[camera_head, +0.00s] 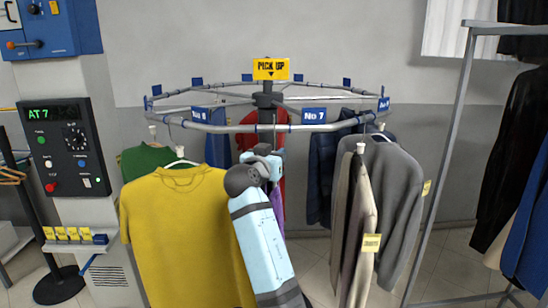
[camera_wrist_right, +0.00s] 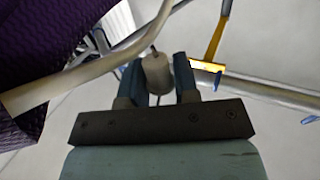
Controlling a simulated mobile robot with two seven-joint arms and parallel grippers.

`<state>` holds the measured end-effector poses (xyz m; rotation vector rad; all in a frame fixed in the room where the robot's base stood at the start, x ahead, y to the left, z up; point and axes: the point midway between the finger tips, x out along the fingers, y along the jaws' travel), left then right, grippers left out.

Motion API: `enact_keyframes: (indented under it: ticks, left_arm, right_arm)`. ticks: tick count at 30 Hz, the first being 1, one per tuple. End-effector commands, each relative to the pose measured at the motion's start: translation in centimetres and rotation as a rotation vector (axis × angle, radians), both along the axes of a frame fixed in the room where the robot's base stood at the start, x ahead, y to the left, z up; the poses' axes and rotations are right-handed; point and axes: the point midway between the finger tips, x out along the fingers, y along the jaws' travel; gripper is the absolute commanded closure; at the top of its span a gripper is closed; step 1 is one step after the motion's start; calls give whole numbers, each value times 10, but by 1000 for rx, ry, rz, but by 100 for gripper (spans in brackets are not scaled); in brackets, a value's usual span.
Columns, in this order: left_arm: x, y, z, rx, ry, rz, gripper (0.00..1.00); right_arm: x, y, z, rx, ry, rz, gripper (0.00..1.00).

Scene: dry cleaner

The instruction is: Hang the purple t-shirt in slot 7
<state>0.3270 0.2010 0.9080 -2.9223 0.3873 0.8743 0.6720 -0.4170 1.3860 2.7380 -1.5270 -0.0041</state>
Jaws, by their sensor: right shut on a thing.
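The purple t-shirt (camera_wrist_right: 50,50) hangs on a beige hanger (camera_wrist_right: 95,75) in the right wrist view. My right gripper (camera_wrist_right: 157,72) is shut on the hanger's pale round knob. In the head view my right gripper (camera_head: 272,163) is in front of the rack's centre, below the rail, and my wrist mostly hides it. Only a purple sliver of the t-shirt (camera_head: 277,205) shows beside my arm. The "No 7" sign (camera_head: 314,115) is on the front rail, to the right of and above my gripper. I cannot tell whether the hook touches the rail. My left gripper is not in view.
The round rack (camera_head: 230,127) holds a yellow t-shirt (camera_head: 180,220) to the left and beige (camera_head: 353,220) and grey (camera_head: 395,190) garments to the right. Red and dark blue garments hang behind. A control panel (camera_head: 65,145) reads "AT 7". The front rail below No 7 looks clear.

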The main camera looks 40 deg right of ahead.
Motion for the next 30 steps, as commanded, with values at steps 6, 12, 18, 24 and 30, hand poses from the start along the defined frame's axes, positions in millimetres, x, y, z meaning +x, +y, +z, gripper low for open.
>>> enact_keyframes:
  ticks: [6,12,18,24,30]
  left_arm:
    - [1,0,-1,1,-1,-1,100]
    - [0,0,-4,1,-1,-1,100]
    - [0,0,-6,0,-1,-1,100]
    - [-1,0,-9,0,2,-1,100]
    - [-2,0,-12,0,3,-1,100]
  right_arm:
    - [3,-2,0,-1,-1,0,100]
    - [10,-6,0,0,-1,0,100]
    - [17,-10,0,0,-1,0,100]
    - [24,-14,0,0,-1,0,100]
    - [31,-18,0,-1,-1,0,100]
